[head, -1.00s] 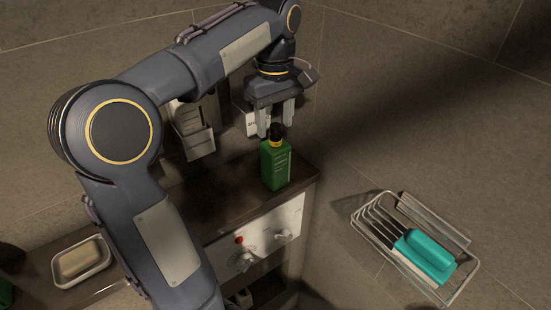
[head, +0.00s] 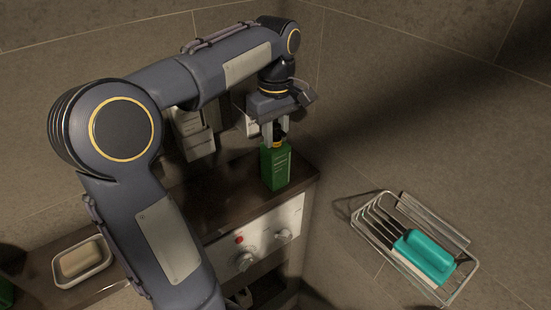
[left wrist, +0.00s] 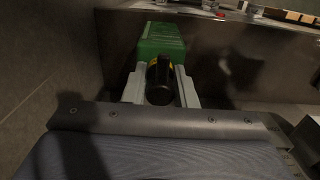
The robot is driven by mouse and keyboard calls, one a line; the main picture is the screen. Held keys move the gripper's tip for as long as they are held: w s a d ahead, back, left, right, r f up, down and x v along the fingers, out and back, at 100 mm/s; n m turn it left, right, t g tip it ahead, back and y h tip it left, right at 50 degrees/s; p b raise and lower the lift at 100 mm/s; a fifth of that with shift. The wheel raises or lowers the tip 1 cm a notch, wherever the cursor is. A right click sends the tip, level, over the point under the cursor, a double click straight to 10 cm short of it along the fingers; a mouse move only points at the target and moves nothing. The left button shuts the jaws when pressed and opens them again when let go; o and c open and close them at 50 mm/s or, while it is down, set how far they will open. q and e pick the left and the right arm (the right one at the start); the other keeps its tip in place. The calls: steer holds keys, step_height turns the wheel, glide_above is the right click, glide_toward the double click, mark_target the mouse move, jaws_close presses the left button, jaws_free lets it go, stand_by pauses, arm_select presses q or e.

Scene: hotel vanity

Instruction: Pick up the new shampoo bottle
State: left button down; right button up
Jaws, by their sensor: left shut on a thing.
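The green shampoo bottle (head: 275,168) with a black cap and yellow collar stands upright near the right end of the dark counter. My left gripper (head: 275,131) comes down from above and is shut on the bottle's cap and neck. In the left wrist view, the two light fingers lie on either side of the black cap (left wrist: 159,82), with the green bottle body (left wrist: 162,40) beyond them. The bottle's base appears to rest on the counter. My right gripper is not in view.
The dark counter (head: 215,200) runs along the wall, with a soap dish (head: 82,262) at the left. White dispensers (head: 194,135) hang behind the bottle. A wire basket (head: 462,287) holding a teal-handled brush (head: 428,253) is on the right wall. Knobs (head: 283,236) are below the counter.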

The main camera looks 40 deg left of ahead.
arm_select(q)
steer(key=shift+r, duration=0.1)
stand_by(0.3)
steer(key=shift+r, duration=0.75)
steer(key=s+d+r, duration=0.7)
steer(key=s+r, duration=0.4)
steer(key=s, duration=0.1)
steer(key=shift+d+r+p, duration=0.15)
steer(key=shift+p, duration=0.3)
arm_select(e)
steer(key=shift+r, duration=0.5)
